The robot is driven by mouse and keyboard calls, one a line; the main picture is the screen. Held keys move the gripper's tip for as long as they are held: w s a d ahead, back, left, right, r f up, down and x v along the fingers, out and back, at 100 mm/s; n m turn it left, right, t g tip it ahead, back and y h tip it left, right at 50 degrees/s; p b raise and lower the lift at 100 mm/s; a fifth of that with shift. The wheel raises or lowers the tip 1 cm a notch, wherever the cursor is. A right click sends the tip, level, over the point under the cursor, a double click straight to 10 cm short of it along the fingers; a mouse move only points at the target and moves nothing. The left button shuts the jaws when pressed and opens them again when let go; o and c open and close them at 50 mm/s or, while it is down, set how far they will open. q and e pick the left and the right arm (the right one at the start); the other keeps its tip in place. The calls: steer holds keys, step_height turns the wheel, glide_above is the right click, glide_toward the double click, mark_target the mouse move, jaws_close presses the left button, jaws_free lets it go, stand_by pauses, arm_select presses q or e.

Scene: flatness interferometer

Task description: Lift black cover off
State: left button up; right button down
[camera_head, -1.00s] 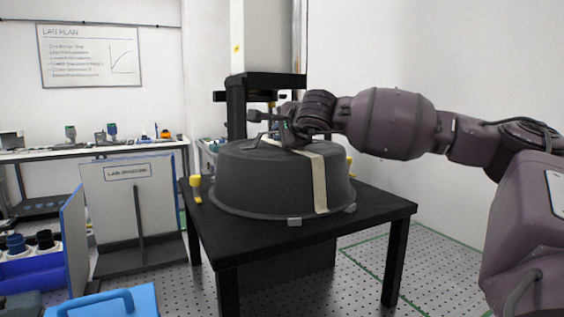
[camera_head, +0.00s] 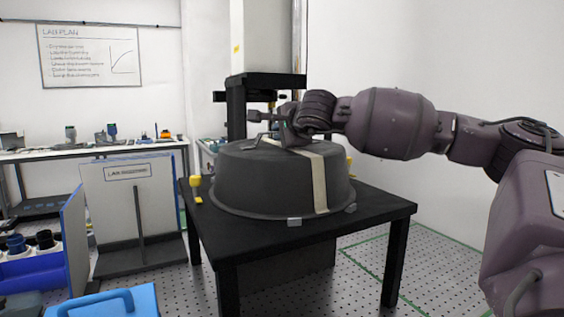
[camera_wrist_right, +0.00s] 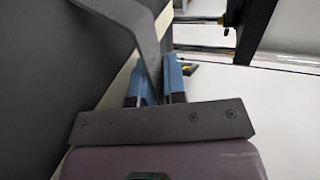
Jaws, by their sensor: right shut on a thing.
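The black cover (camera_head: 265,185) is a round, dark drum with a pale strap (camera_head: 319,185) down its side. It sits on the black table (camera_head: 375,210), and I see no gap under its rim. My right gripper (camera_head: 288,132) is at the top of the cover, its fingers mostly hidden by the wrist. In the right wrist view my right gripper (camera_wrist_right: 157,88) has its blue fingers shut on the cover's dark handle (camera_wrist_right: 146,38), a flat bar between them. The cover's surface (camera_wrist_right: 45,75) fills the left of that view. My left gripper is not in view.
A column instrument (camera_head: 266,45) stands behind the cover, close to my right gripper. Yellow-topped posts (camera_head: 196,183) stand at the table's edge. A signed panel (camera_head: 135,205), a blue bin (camera_head: 38,270) and a workbench (camera_head: 90,152) are at left. The floor to the right is clear.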

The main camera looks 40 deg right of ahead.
stand_by(0.7)
step_height(320, 180, up, 10)
steer(key=shift+r, duration=0.1)
stand_by(0.4)
steer(key=shift+r+p, duration=0.45)
steer(key=shift+p, duration=0.05)
steer(key=shift+f, duration=0.1)
